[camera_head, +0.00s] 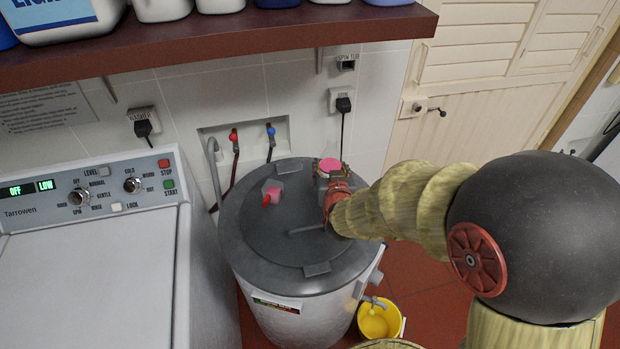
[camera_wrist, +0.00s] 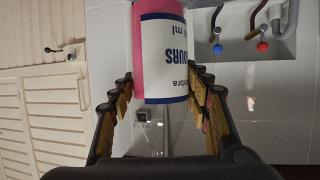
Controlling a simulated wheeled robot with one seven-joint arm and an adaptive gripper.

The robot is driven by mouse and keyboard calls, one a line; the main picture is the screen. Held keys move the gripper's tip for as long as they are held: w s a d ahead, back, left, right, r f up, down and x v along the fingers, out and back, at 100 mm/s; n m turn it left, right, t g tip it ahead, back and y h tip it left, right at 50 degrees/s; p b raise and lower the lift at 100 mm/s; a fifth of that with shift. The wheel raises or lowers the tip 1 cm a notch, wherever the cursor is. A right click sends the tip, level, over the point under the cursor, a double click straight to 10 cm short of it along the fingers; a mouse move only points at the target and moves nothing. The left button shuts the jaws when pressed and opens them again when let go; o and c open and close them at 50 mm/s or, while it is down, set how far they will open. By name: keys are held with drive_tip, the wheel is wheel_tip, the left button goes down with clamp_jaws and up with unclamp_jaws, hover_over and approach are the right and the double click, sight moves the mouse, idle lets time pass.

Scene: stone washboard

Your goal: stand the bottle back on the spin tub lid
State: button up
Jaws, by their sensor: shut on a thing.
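The pink bottle with a white label (camera_wrist: 162,50) is between my gripper's fingers in the wrist view. In the head view only its round pink end (camera_head: 330,165) shows; the rest is hidden by my gripper (camera_head: 331,181). My gripper also shows in the wrist view (camera_wrist: 163,88), its two fingers on either side of the bottle. The spin tub lid (camera_head: 262,243) is round and dark grey. The bottle appears over or near the lid's back right edge; I cannot tell whether it touches the lid.
A washing machine (camera_head: 95,265) stands left of the tub. Red and blue taps (camera_head: 252,134) are on the wall behind. A shelf (camera_head: 230,38) with containers hangs above. A yellow bucket (camera_head: 377,322) is at front right.

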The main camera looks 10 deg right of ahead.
drive_tip(key=shift+w+a+f+b, duration=0.4)
drive_tip(key=shift+w+f+b, duration=0.05)
drive_tip(key=shift+w+f, duration=1.4)
drive_tip(key=shift+w+a+f+b, duration=0.35)
drive_tip(key=shift+w+f+b, duration=0.05)
drive_tip(key=shift+w+f, duration=1.45)
drive_tip(key=shift+w+a+f+b, duration=0.45)
drive_tip(key=shift+w+f, duration=1.25)
drive_tip(key=shift+f, duration=0.3)
drive_tip(key=shift+f, duration=0.15)
drive_tip(key=o, duration=1.5)
